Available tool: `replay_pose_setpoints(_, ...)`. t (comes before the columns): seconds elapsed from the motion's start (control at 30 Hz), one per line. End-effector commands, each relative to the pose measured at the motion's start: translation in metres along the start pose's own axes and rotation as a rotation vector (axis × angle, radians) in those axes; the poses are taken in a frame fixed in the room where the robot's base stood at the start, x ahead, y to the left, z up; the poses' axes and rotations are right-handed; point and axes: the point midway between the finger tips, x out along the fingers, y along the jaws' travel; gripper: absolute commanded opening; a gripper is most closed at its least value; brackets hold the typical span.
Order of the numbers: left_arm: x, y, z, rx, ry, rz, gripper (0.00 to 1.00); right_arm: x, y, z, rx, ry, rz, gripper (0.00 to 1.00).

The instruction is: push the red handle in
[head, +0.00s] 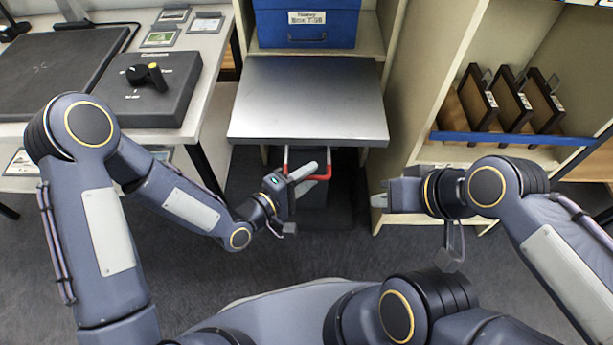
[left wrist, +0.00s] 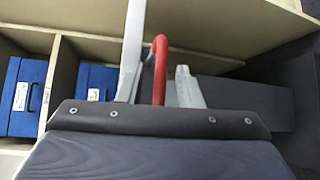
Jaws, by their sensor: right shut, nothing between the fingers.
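The red handle (head: 328,162) is a bent bar below the metal shelf, in front of a dark unit (head: 313,208). Its upright sides and part of its lower edge show in the head view; my left gripper covers some of it. My left gripper (head: 312,176) is at the handle, its fingers pointing right. In the left wrist view the red handle (left wrist: 160,68) stands between the two fingers (left wrist: 158,80), with a narrow gap visible on each side. I cannot tell whether a finger touches it. My right gripper (head: 376,198) is shut and empty, to the right of the handle.
The metal shelf (head: 310,100) juts out above the handle, below a blue box (head: 305,30). A right-hand rack (head: 420,150) holds several dark frames (head: 505,100). A left table (head: 210,60) carries a dark box with a knob (head: 150,95). The grey floor (head: 300,255) is open in front.

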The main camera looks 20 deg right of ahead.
Motion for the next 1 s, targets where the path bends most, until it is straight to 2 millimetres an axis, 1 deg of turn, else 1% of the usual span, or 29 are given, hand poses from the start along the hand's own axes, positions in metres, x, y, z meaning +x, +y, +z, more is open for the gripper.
replay_pose_setpoints(0.1, 0.000, 0.000, 0.000, 0.000, 0.000, 0.000, 0.33, 0.000, 0.000, 0.000, 0.000, 0.000, 0.000, 0.00)
replay_pose_setpoints(0.13, 0.000, 0.000, 0.000, 0.000, 0.000, 0.000, 0.30, 0.000, 0.000, 0.000, 0.000, 0.000, 0.000, 0.00)
replay_pose_setpoints(0.37, 0.000, 0.000, 0.000, 0.000, 0.000, -0.001, 0.00, 0.000, 0.000, 0.000, 0.000, 0.000, 0.000, 0.00)
replay_pose_setpoints(0.63, 0.000, 0.000, -0.001, 0.000, 0.000, -0.001, 0.00, 0.000, 0.000, 0.000, 0.000, 0.000, 0.000, 0.00)
replay_pose_setpoints(0.8, 0.014, 0.002, -0.015, -0.001, 0.004, 0.002, 0.00, 0.004, 0.002, 0.002, 0.000, 0.000, 0.000, 0.00)
replay_pose_setpoints(0.9, 0.018, 0.005, -0.019, 0.000, 0.002, 0.000, 0.00, 0.005, 0.002, 0.003, 0.000, 0.000, 0.000, 0.00)
replay_pose_setpoints(1.0, 0.018, 0.005, -0.019, -0.001, 0.002, -0.001, 0.00, 0.004, 0.002, 0.002, 0.000, 0.000, 0.000, 0.00)
